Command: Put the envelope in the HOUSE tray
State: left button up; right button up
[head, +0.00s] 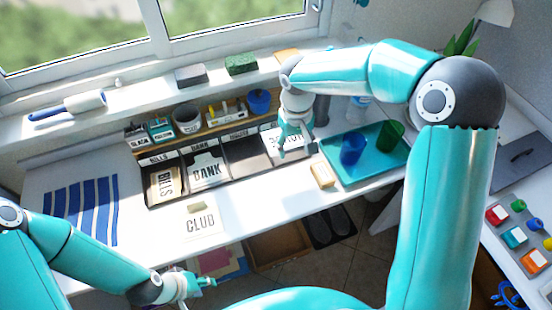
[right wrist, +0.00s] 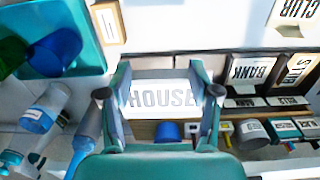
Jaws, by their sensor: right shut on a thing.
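A white envelope printed HOUSE (right wrist: 160,94) is between the fingers of my right gripper (right wrist: 160,72), which is shut on it. In the head view my right gripper (head: 296,150) holds this envelope (head: 284,139) over the right end of the tray row. The HOUSE tray (head: 248,158), with its label at the back, looks dark and empty, just left of the envelope. Whether the envelope touches anything below cannot be told. My left gripper (head: 195,283) is at the bottom left, in front of the desk; its finger opening is unclear.
The BILLS (head: 163,183) and BANK (head: 208,171) trays hold papers. A CLUB envelope (head: 201,224) lies in front on the desk. A teal tray (head: 347,176) with blue and green cups stands right, beside a small tan box (head: 322,175). A shelf with small items runs behind.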

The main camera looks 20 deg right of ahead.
aim_at(295, 191)
pick_arm(q)
notch_tip(295, 191, down, 10)
jog(key=b, duration=0.7)
jog(key=shift+b, duration=0.4)
pick_arm(e)
jog(key=f, duration=0.6)
jog(key=s+f, duration=0.1)
jog(key=f, duration=1.1)
jog(key=shift+s+d, duration=0.3)
jog(key=shift+d, duration=0.05)
jog(key=shift+f, duration=0.15)
jog(key=o, duration=0.7)
pick_arm(q)
jog(key=shift+f, duration=0.1)
pick_arm(e)
jog(key=shift+o, duration=0.2)
jog(key=shift+r, duration=0.2)
